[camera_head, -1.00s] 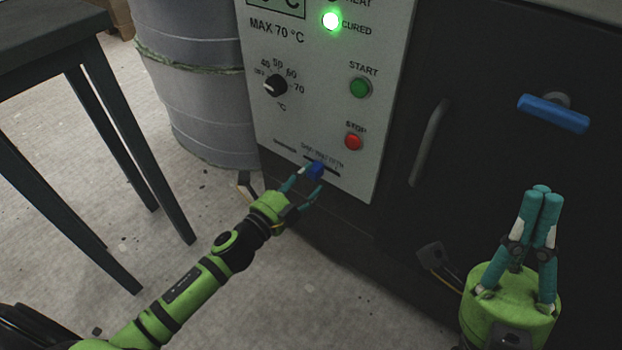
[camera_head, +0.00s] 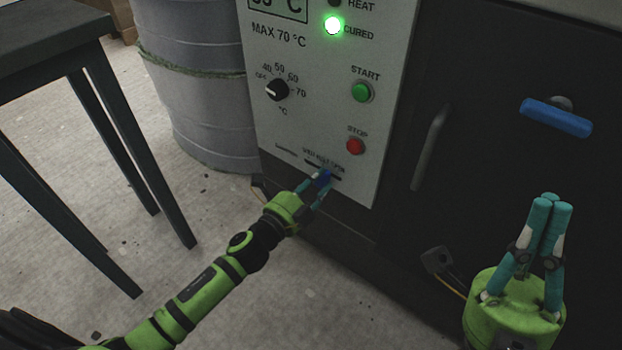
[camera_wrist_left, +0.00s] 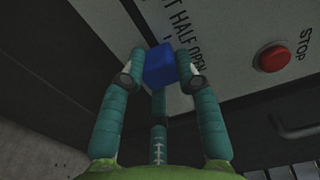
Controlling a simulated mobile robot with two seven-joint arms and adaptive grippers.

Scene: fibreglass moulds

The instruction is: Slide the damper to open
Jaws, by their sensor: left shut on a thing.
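The damper knob (camera_head: 322,179) is a small blue block on a dark slot low on the pale control panel (camera_head: 312,100). In the left wrist view the blue knob (camera_wrist_left: 160,66) sits between the fingertips, beside the printed words "HALF OPEN". My left gripper (camera_head: 317,186) is shut on the knob, with fingers at either side of it; its fingers also show in the left wrist view (camera_wrist_left: 163,70). Most of the slot is hidden behind the knob and fingers. My right gripper (camera_head: 551,200) points upward at the right with its fingertips together, holding nothing visible.
Above the slot are a red stop button (camera_head: 355,146), a green start button (camera_head: 361,92) and a temperature dial (camera_head: 276,89). The green "cured" lamp (camera_head: 333,25) is lit. A dark door with a blue handle (camera_head: 556,117) is at right. A grey drum (camera_head: 200,100) and dark table (camera_head: 50,45) are left.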

